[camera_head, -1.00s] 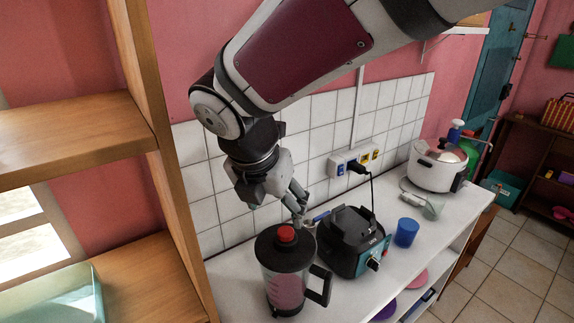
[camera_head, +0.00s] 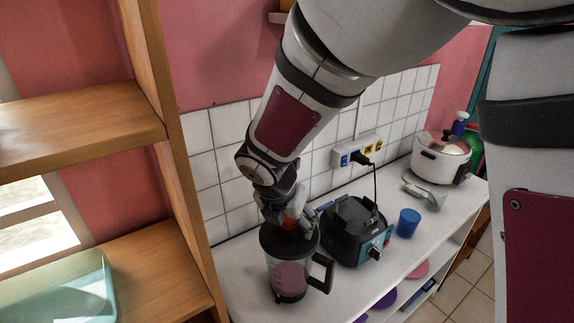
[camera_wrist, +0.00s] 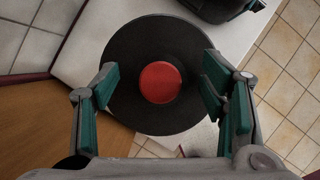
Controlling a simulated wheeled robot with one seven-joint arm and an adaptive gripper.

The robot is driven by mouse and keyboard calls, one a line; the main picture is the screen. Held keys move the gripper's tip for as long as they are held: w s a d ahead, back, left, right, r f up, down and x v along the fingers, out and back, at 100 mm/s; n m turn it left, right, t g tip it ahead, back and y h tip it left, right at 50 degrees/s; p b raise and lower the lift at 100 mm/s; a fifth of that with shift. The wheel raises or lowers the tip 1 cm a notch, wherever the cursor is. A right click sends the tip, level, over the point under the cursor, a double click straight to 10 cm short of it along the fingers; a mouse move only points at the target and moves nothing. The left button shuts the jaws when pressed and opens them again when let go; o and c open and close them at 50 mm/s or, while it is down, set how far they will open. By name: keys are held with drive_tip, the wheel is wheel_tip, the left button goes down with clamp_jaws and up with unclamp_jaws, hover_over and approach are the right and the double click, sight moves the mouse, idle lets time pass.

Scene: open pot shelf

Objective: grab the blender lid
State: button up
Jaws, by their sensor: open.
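The blender lid (camera_head: 279,241) is a black disc with a red cap in its middle. It sits on top of the clear blender jug (camera_head: 288,275), which has a black handle and pinkish contents and stands on the white counter. In the wrist view the lid (camera_wrist: 122,60) lies right below my gripper, with the red cap (camera_wrist: 160,82) between the fingers. My gripper (camera_wrist: 160,88) is open, with a green-padded finger on each side of the cap. In the head view my gripper (camera_head: 285,212) is just above the lid and partly hides the cap.
The black blender base (camera_head: 352,232) stands right of the jug, with a blue cup (camera_head: 408,223) beside it. A white pot (camera_head: 441,160) stands farther back. The wooden shelf (camera_head: 185,190) rises close on the left. A tiled wall is behind.

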drive_tip(key=c, duration=1.2)
drive_tip(key=shift+c, duration=0.2)
drive_tip(key=shift+r, duration=0.1)
